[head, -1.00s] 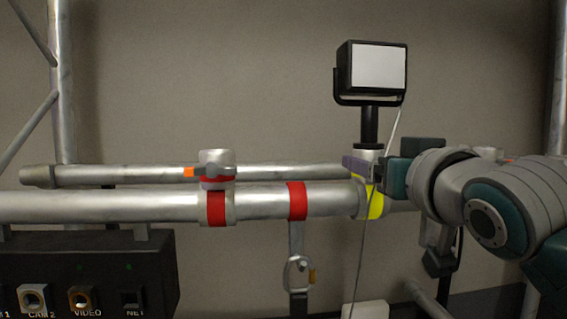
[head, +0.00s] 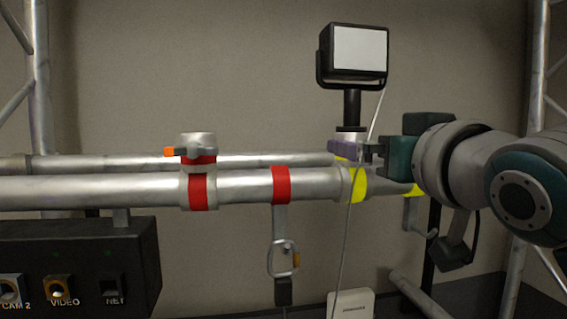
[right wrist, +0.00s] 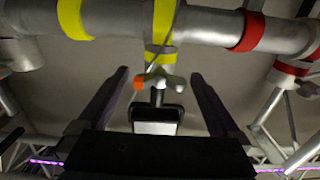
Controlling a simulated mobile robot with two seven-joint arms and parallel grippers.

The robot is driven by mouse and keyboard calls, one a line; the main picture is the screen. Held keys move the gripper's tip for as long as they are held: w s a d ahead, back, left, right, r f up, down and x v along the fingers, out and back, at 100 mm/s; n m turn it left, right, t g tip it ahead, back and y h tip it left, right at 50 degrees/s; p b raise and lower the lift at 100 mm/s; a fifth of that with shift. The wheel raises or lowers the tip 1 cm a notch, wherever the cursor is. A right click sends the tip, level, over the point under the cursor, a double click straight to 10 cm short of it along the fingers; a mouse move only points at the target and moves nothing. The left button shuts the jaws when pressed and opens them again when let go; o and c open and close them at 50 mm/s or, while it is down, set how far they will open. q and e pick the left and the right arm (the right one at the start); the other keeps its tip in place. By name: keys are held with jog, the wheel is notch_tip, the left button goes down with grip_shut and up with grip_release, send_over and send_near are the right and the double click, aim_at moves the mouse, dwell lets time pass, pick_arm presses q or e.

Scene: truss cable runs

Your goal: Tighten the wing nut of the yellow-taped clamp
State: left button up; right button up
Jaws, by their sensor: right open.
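The yellow-taped clamp (head: 356,184) sits on the thick pipe under the lamp in the head view. It also shows in the right wrist view (right wrist: 160,54), at the upper middle. Its wing nut (right wrist: 165,81), grey with an orange tip, shows in the right wrist view. My right gripper (right wrist: 160,74) is open, with one finger on each side of the wing nut and a visible gap on both sides. In the head view my right gripper (head: 350,149) is at the clamp's top and hides the wing nut. My left gripper is not in view.
A black lamp (head: 354,52) stands above the clamp, with a thin cable hanging past it. A red-taped clamp (head: 198,190) and a red band (head: 281,185) with a hanging carabiner (head: 283,258) are to the left. A black connector box (head: 80,262) is lower left.

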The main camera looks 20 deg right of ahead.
pick_arm(q)
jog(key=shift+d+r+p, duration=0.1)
jog(key=shift+p, duration=0.45)
pick_arm(e)
jog(key=v, duration=0.6)
jog(key=shift+s, duration=0.1)
jog(key=s+a+f+n+g+y, duration=0.1)
jog(key=s+a+f+g+y, duration=0.2)
jog(key=f, duration=0.5)
jog(key=s+a+f+n+g, duration=0.1)
jog(key=s+f+g, duration=0.3)
jog(key=f, duration=0.5)
jog(key=s+a+f+n+g+y, duration=0.1)
jog(key=s+a+f+g, duration=0.3)
jog(key=s+f, duration=0.5)
jog(key=s+n+g, duration=0.1)
jog(key=s+g, duration=0.1)
jog(key=s, duration=0.1)
jog(key=shift+s+f+n+g+y, duration=0.15)
jog(key=shift+s+n+g+y, duration=0.15)
jog(key=shift+n+g, duration=0.1)
